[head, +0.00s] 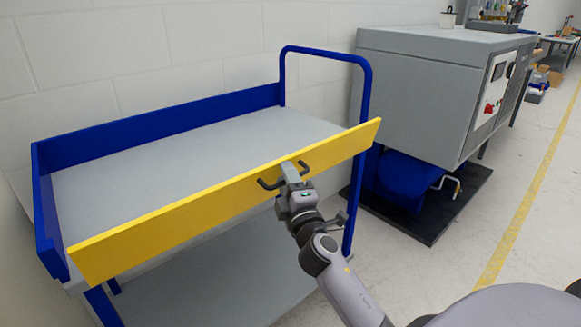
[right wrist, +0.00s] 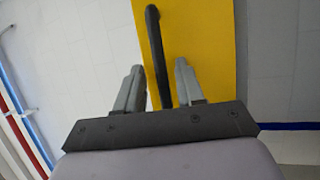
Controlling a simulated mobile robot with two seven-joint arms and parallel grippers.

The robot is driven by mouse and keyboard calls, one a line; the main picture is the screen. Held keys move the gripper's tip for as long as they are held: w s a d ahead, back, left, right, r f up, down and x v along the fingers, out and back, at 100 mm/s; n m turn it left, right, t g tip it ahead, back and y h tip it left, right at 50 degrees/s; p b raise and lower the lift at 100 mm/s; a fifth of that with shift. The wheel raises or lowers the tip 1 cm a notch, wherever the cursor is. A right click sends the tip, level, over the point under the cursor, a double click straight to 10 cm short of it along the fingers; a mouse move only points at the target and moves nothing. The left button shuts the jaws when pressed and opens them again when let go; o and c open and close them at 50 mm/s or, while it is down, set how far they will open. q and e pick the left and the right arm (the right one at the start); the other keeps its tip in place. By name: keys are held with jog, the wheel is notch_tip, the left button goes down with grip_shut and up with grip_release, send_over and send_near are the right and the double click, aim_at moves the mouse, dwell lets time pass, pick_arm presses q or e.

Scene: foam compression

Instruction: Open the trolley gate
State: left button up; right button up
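The trolley's gate is a long yellow panel (head: 200,208) standing along the front long side of the trolley (head: 190,160). A dark handle (head: 268,185) sits on its outer face, right of the middle. My right gripper (head: 290,170) is at this handle and hides part of it. In the right wrist view, my right gripper (right wrist: 158,85) has its fingers apart. The dark handle (right wrist: 155,45) runs between them with gaps showing on both sides, against the yellow gate (right wrist: 205,50). Whether a finger touches it I cannot tell. My left gripper is not in view.
The trolley has blue side walls (head: 165,122), a blue push bar (head: 366,90) and a lower shelf (head: 230,285). A grey machine (head: 420,90) on a dark base stands to the right. A white wall is behind. The floor at the right (head: 450,265) is clear.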

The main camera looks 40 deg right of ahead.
jog(key=shift+a, duration=0.1)
dwell(0.4)
jog(key=f+b+v, duration=0.1)
jog(key=b+v, duration=0.1)
jog(key=v, duration=0.6)
jog(key=shift+b, duration=0.35)
jog(key=shift+w, duration=0.1)
dwell(0.4)
